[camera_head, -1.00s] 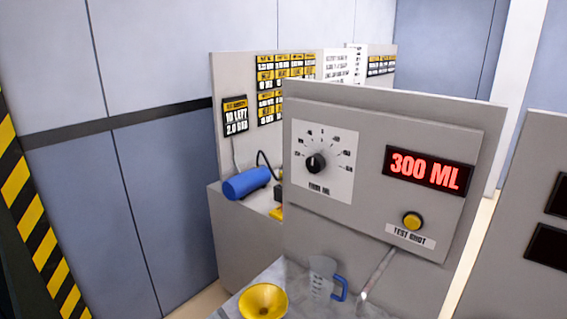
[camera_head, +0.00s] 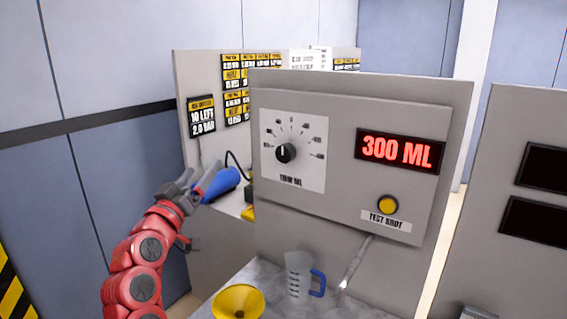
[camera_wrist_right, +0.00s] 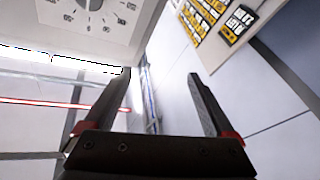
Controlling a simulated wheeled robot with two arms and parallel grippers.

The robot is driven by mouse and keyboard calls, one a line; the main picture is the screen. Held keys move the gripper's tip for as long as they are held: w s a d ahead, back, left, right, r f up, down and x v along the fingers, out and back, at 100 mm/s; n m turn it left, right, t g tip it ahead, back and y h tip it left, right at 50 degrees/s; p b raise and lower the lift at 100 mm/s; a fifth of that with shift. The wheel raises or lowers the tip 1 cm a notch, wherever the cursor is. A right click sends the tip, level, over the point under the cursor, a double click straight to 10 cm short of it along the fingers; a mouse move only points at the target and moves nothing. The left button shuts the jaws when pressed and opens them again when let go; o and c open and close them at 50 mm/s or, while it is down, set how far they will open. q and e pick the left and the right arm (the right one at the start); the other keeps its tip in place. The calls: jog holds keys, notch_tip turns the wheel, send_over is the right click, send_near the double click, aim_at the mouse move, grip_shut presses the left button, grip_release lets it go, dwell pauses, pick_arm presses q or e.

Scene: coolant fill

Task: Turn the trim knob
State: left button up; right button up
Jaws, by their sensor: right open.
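The trim knob (camera_head: 286,153) is a small round black knob on a white dial plate (camera_head: 313,178), on the upright grey panel. It has a light pointer mark that points roughly up. The dial plate (camera_wrist_right: 110,38) shows upside down at the top left there, with the knob (camera_wrist_right: 91,3) cut by the top edge.
A red display (camera_head: 399,150) reads 300 ML. Below it is a yellow test shot button (camera_head: 388,204). A yellow funnel (camera_head: 238,301) and a clear jug (camera_head: 299,276) with a blue handle stand below the panel.

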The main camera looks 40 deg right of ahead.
jog(key=s+d+m+g+h, duration=0.1)
jog(key=s+d+m+g, duration=0.45)
jog(key=s, duration=0.25)
jog(key=g+p, duration=0.1)
jog(key=p, duration=0.3)
send_near(283, 156)
jog(key=shift+m, duration=0.45)
jog(key=x, duration=0.9)
jog(key=shift+w+d+r, duration=0.1)
jog(key=shift+d+r, duration=0.05)
jog(key=shift+r, duration=0.05)
jog(key=shift+w+d+f, duration=0.1)
jog(key=shift+w+d, duration=0.15)
jog(key=shift+d, duration=0.25)
